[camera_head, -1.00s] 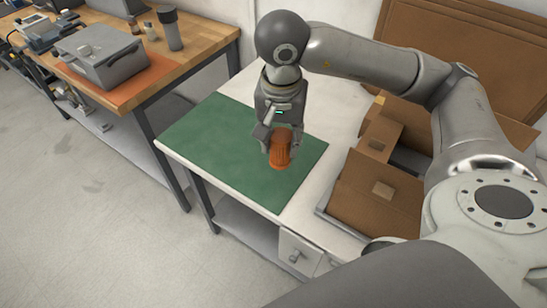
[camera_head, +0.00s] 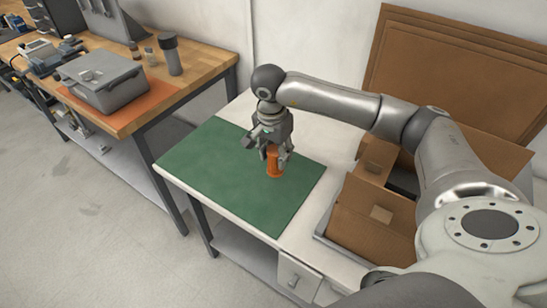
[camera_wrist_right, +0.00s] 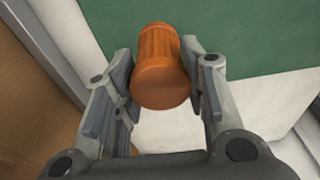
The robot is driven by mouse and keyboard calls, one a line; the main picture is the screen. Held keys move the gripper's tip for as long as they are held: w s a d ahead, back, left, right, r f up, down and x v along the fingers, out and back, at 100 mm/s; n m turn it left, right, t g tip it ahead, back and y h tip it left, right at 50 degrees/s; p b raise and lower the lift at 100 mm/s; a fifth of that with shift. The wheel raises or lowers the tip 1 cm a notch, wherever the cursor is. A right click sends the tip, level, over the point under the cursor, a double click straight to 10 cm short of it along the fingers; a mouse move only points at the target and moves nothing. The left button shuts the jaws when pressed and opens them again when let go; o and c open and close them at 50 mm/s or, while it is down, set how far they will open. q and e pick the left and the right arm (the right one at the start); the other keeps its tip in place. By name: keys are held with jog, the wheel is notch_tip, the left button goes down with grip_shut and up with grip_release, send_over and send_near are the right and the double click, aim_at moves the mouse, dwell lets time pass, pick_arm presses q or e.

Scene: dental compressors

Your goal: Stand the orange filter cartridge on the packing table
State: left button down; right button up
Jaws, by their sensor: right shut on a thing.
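The orange filter cartridge (camera_head: 274,166) is upright over the green mat (camera_head: 225,185) on the white packing table (camera_head: 306,215). Its lower end is at or very close to the mat; I cannot tell whether it touches. My right gripper (camera_head: 275,153) comes from above and is shut on the cartridge's upper part. In the right wrist view the cartridge (camera_wrist_right: 160,68) sits between the two fingers of the right gripper (camera_wrist_right: 162,80), its smooth round end towards the camera. My left gripper is not in view.
An open cardboard box (camera_head: 372,220) stands on the table right of the mat. Large cardboard sheets (camera_head: 450,75) lean on the wall behind. A wooden workbench (camera_head: 205,70) with a grey case (camera_head: 103,82) stands left, across a gap. Most of the mat is free.

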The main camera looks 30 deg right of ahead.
aim_at(273, 161)
jog(key=shift+w+d+f, duration=0.25)
jog(key=shift+w+f, duration=0.6)
jog(key=shift+f, duration=0.3)
notch_tip(273, 161, down, 2)
jog(key=shift+f+p, duration=0.15)
jog(key=shift+p, duration=0.7)
jog(key=shift+f, duration=0.35)
jog(key=shift+f, duration=0.1)
jog(key=shift+f+b, duration=0.15)
jog(key=shift+b, duration=0.15)
jog(key=o, duration=1)
